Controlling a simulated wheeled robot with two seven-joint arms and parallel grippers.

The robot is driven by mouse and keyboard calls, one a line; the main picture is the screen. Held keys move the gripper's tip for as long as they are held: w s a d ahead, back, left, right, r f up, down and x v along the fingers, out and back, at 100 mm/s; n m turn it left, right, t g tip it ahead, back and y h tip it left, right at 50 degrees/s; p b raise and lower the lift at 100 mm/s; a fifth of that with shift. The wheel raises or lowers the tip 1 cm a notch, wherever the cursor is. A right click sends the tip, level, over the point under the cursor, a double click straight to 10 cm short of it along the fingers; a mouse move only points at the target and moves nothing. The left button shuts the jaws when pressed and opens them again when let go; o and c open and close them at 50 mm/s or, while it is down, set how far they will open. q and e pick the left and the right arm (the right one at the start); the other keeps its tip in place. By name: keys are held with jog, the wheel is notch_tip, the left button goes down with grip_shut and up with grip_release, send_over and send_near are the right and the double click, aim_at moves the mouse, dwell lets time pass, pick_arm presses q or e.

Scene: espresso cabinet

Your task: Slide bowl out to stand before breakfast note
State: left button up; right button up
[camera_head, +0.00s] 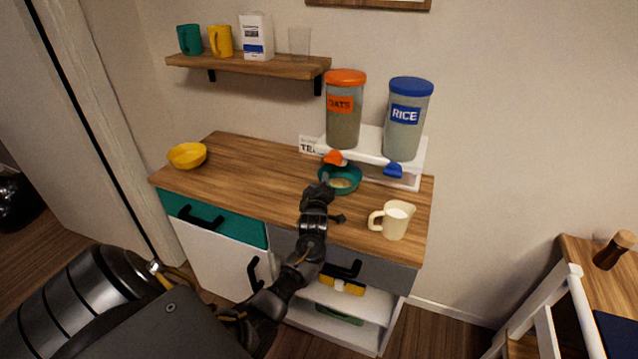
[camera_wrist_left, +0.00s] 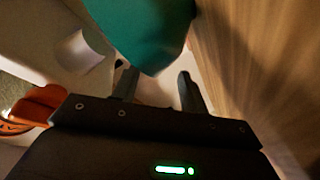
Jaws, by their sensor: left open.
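In the left wrist view the bowl (camera_wrist_left: 150,30) fills the upper middle, close beyond my fingertips. My left gripper (camera_head: 326,184) is at the bowl's left front side in the head view. Its two fingers (camera_wrist_left: 158,86) are apart in the wrist view, with the bowl's edge near the gap; I cannot tell whether they touch it. A white sign (camera_head: 307,145) with partly hidden lettering stands behind, at the left of the dispenser stand. I cannot read any breakfast note. My right gripper is out of view.
The oats (camera_head: 345,120) and rice (camera_head: 405,125) dispensers stand on a white stand (camera_head: 412,178). A cream jug (camera_head: 396,222) stands to the right, near the counter's front. A yellow bowl (camera_head: 187,157) is at the far left. The counter (camera_head: 245,172) between is clear.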

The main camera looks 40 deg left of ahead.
pick_arm(q)
jog(key=shift+w, duration=0.1)
grip_shut()
dwell(0.3)
